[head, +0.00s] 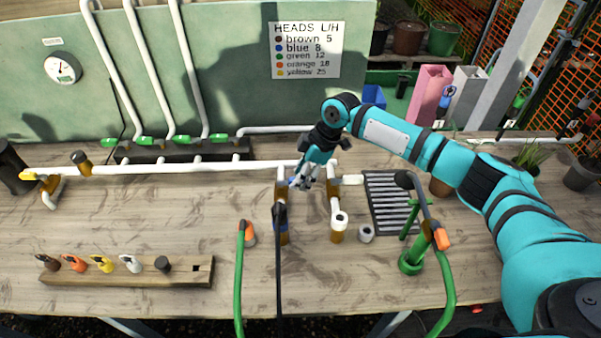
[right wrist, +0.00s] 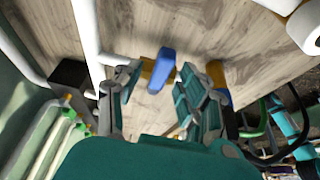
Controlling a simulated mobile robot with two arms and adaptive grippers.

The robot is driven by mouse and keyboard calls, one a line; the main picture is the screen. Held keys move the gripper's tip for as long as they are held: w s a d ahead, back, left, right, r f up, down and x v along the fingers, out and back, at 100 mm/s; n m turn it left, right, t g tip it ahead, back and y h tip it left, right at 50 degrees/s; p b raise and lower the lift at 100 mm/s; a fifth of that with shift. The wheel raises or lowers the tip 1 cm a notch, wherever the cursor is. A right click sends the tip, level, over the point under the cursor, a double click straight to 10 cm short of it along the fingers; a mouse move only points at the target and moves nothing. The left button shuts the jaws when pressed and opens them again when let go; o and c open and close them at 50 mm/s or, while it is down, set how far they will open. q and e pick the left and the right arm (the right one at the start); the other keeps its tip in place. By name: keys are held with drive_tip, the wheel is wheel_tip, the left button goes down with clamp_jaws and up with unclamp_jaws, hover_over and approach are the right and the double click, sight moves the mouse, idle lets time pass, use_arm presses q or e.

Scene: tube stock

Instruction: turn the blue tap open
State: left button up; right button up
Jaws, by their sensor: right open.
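The blue tap (right wrist: 161,70) shows in the right wrist view as a blue lever on a brass body, between the fingertips and beyond them. In the head view it is mostly hidden behind my gripper. A second blue part (right wrist: 218,85) shows beside the right finger. My left gripper is not in view.
A white pipe (head: 200,167) runs along the wooden bench (head: 150,220). A white-capped outlet (head: 339,222) stands right of the tap, near a dark grate (head: 390,200). A green hose (head: 239,275) and a green stand (head: 411,262) are in front. A rack (head: 120,275) holds colored nozzles.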

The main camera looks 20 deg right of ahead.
drive_tip(key=shift+a+f, duration=0.1)
drive_tip(key=shift+f, duration=0.15)
drive_tip(key=c, duration=0.4)
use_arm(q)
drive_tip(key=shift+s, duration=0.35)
use_arm(e)
clamp_jaws()
